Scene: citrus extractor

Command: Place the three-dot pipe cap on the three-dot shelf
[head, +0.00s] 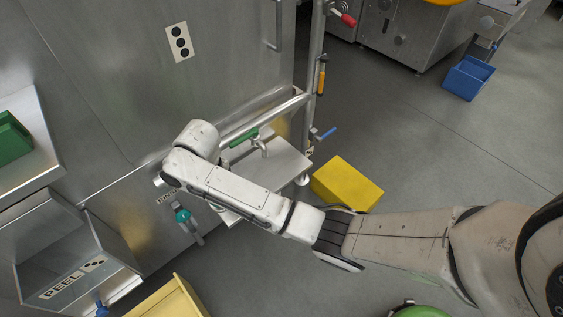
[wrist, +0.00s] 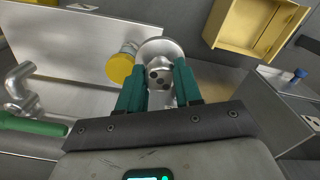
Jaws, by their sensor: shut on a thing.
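In the wrist view, my gripper (wrist: 160,84) has its two teal fingers closed on a round metallic cap (wrist: 157,50) with dark dots on its knob. I take it for the three-dot pipe cap. A round disc edge shows beyond the fingertips. A three-dot plate (head: 179,42) is on the steel cabinet wall. A flat steel shelf (head: 285,160) sticks out lower down, right of my arm; I cannot see which dots mark it.
A yellow-ended pipe (wrist: 120,68) is close left of the cap. A green-handled metal pipe (wrist: 19,88) is farther left. A steel PEEL bin (head: 72,275) stands lower left. A yellow box (head: 346,184) and blue bin (head: 468,78) sit on the floor; open floor lies between them.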

